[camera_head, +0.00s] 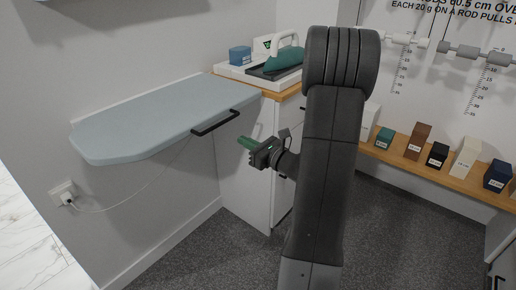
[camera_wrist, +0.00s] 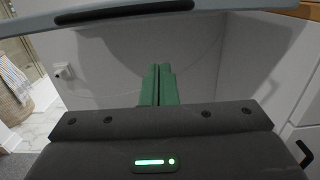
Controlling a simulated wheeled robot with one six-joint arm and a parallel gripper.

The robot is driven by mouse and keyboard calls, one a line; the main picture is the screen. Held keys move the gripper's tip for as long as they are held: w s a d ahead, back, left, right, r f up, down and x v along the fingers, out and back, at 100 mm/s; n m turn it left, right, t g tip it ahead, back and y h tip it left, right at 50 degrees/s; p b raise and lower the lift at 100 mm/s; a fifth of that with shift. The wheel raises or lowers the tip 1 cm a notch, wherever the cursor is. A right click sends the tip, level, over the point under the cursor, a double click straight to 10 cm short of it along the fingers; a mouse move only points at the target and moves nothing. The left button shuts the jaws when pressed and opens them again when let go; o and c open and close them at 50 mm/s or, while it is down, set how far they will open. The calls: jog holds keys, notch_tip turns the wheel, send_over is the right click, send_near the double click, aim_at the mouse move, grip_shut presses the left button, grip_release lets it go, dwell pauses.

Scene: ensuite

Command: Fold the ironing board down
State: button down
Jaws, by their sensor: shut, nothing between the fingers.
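The ironing board (camera_head: 160,115) is a pale blue-grey padded shelf that stands out level from the left wall. A black bar handle (camera_head: 216,122) is on its near side edge. My gripper (camera_head: 243,141), with green fingers, is shut and empty. It is below and to the right of the handle, apart from the board, in front of the white cabinet side. In the wrist view the closed green fingers (camera_wrist: 159,86) point toward the wall under the board. The board's edge and the dark handle (camera_wrist: 124,11) cross the top of that view.
An iron (camera_head: 284,53) rests on a white base on the cabinet's wooden top, beside a blue block (camera_head: 240,55). A cord runs to a wall socket (camera_head: 64,192). Several coloured blocks stand on a wooden shelf (camera_head: 431,172) at right. The floor under the board is clear.

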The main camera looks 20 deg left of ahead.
aim_at(237, 114)
jog(key=a+r, duration=0.1)
jog(key=r, duration=0.1)
jog(key=w+a+r, duration=0.1)
jog(key=a+r, duration=0.1)
jog(key=shift+w, duration=0.15)
jog(key=shift+g+h, duration=0.3)
jog(key=shift+h, duration=0.1)
notch_tip(237, 114, up, 5)
jog(key=p, duration=0.6)
jog(key=shift+f, duration=0.15)
notch_tip(237, 114, up, 3)
jog(key=h+p, duration=0.1)
jog(key=p, duration=0.3)
jog(key=shift+a+g+p, duration=0.1)
jog(key=shift+g+p, duration=0.2)
jog(key=shift+p, duration=0.05)
